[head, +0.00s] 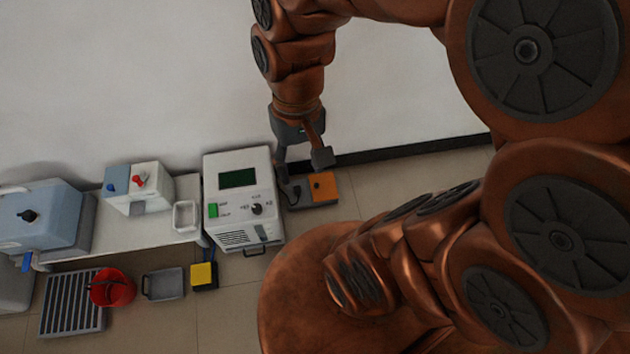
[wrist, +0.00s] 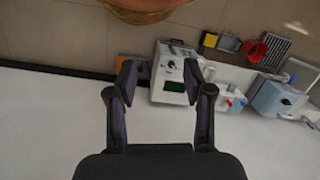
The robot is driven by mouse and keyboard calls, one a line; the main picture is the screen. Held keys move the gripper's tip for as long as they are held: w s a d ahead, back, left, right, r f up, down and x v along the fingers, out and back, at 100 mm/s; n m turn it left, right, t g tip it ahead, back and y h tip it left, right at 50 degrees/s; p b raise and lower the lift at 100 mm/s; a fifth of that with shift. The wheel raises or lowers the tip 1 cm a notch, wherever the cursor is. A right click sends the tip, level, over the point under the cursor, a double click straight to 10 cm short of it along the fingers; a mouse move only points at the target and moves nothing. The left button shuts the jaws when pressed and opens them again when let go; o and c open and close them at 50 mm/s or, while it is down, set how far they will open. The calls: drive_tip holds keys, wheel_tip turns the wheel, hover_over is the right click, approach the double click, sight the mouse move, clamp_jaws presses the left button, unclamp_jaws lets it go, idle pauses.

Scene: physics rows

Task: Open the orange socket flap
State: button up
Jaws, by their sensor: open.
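The orange socket flap (head: 323,187) is on a small dark grey box just right of the white control unit, and it looks shut. A small dark knob or mark shows on it. In the wrist view, a bit of the orange flap (wrist: 144,68) shows beside the left finger, which hides part of it. My gripper (head: 302,167) is open and empty, just above and behind the dark box in the head view. It also shows open in the wrist view (wrist: 159,75). I cannot tell whether a fingertip touches the box.
The white control unit (head: 238,165) with a green screen stands close left of the box. A bench (head: 125,235) holds other devices farther left. A red bucket (head: 112,290), grate (head: 72,302) and yellow box (head: 204,275) are on the floor. The wall is close behind; floor to the right is clear.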

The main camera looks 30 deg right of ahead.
drive_tip(key=w+f+m+y+b, duration=0.3)
drive_tip(key=w+f+m+b, duration=0.4)
drive_tip(key=w+f, duration=0.85)
drive_tip(key=w+d+f+m+t+y+b, duration=0.1)
drive_tip(key=w+d+f+m+b, duration=0.2)
drive_tip(key=w+f+b, duration=0.45)
drive_tip(key=w+d+f+m+t+b, duration=0.2)
drive_tip(key=w+d+f, duration=0.25)
drive_tip(key=f, duration=0.65)
drive_tip(key=m+t+h+b, duration=0.2)
drive_tip(key=m+b, duration=1.2)
approach(317, 185)
drive_tip(key=f, duration=0.1)
drive_tip(key=shift+b+x, duration=0.8)
drive_tip(key=shift+x, duration=3.05)
drive_tip(key=shift+w+a+r, duration=0.1)
drive_tip(key=shift+w+a, duration=0.05)
drive_tip(key=shift+w, duration=0.05)
clamp_jaws()
drive_tip(key=shift+n, duration=0.3)
